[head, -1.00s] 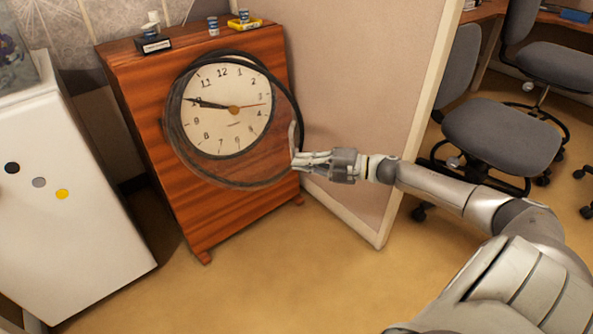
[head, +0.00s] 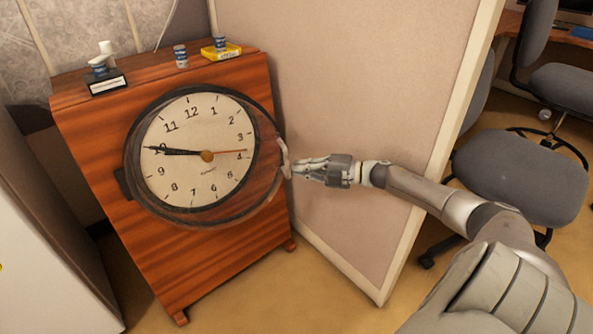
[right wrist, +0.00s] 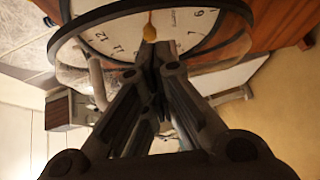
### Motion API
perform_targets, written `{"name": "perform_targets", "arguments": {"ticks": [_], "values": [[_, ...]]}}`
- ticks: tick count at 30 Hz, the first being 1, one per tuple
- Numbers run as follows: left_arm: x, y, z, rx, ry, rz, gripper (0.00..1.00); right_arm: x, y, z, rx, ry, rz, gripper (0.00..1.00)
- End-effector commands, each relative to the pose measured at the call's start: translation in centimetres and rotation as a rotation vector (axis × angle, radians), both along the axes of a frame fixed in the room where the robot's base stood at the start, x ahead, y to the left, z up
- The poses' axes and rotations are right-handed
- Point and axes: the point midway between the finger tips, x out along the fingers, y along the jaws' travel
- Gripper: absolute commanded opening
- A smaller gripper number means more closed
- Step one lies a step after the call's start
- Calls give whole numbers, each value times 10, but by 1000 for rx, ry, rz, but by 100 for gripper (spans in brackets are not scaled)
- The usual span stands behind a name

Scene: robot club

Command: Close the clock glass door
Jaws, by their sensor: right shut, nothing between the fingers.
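The clock is a tall orange-brown wooden cabinet (head: 215,255) with a round white dial (head: 200,180). Its round glass door has a dark rim (head: 180,220) and stands in front of the dial, its rim offset from the dial's ring and looking slightly ajar. A pale curved handle (head: 283,157) is on the door's right side. It also shows in the right wrist view (right wrist: 97,82). My right gripper (head: 294,167) is shut and empty, its fingertips at the handle and right rim; exact contact is unclear. My left gripper is out of view.
A beige partition (head: 360,90) stands right behind my right forearm. Small cans, a yellow tray (head: 221,50) and a black sign (head: 107,84) sit on the cabinet. A white cabinet (head: 45,240) stands left, grey chairs (head: 520,175) right.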

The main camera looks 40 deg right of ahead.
Motion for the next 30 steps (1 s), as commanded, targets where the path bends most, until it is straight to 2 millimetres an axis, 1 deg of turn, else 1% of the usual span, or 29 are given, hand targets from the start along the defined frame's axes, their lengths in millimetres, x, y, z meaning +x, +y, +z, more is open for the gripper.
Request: {"name": "perform_targets", "arguments": {"ticks": [6,20,23,30], "values": [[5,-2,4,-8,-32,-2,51,1,-2,-1,4,-2,-2,0],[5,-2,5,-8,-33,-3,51,1,-1,3,3,-3,0,0],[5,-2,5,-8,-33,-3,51,0,-2,13,1,-3,-1,0],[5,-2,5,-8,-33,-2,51,0,-3,58,-2,-2,-2,0]]}}
